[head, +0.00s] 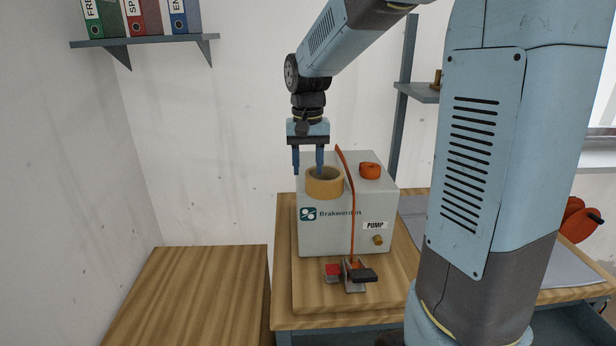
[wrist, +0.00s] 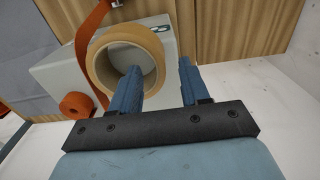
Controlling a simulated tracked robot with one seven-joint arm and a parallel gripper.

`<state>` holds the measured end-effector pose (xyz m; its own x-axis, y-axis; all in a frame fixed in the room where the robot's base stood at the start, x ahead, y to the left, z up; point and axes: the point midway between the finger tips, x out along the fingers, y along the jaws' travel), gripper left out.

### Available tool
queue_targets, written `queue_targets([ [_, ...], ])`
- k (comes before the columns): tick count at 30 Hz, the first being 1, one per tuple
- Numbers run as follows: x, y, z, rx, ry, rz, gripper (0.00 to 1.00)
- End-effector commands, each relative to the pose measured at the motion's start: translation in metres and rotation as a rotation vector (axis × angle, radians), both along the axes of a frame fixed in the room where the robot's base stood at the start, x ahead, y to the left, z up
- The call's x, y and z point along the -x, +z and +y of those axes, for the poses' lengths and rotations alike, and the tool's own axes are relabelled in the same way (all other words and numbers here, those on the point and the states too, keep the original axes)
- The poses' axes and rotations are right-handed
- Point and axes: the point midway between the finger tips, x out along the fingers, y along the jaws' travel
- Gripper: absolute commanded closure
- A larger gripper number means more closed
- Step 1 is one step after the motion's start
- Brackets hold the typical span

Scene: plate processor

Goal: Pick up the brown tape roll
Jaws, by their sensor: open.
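The brown tape roll (head: 324,184) sits on top of the grey pump box (head: 330,235), near its front left edge. It also shows in the wrist view (wrist: 153,62), with its round hole facing the camera. My gripper (head: 308,172) is open and empty, pointing down above the box. In the head view one finger is over the roll and the other is to its left. In the wrist view (wrist: 157,80) the left finger overlaps the roll's lower edge and hole, and the right finger is outside the roll. Whether a finger touches the roll I cannot tell.
An orange strap (head: 351,220) runs down the box's front to a metal clamp (head: 354,276) on the wooden table (head: 300,312). A small orange roll (head: 370,170) lies at the box's back right. A binder shelf (head: 140,41) hangs upper left. The wooden surface at left (head: 200,295) is clear.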

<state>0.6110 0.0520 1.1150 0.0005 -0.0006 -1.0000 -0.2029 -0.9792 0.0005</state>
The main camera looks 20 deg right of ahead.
Motion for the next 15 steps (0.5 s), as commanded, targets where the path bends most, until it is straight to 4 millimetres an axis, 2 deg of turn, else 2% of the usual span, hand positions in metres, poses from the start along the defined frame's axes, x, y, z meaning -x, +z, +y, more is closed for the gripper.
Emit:
queue_targets([
  [3, 0.0, 0.025, 0.0, 0.0, 0.0, -0.003, 0.54],
  [9, 0.0, 0.062, 0.0, -0.001, 0.001, -0.001, 0.54],
  [15, 0.0, 0.088, 0.001, -0.001, 0.001, 0.0, 0.54],
])
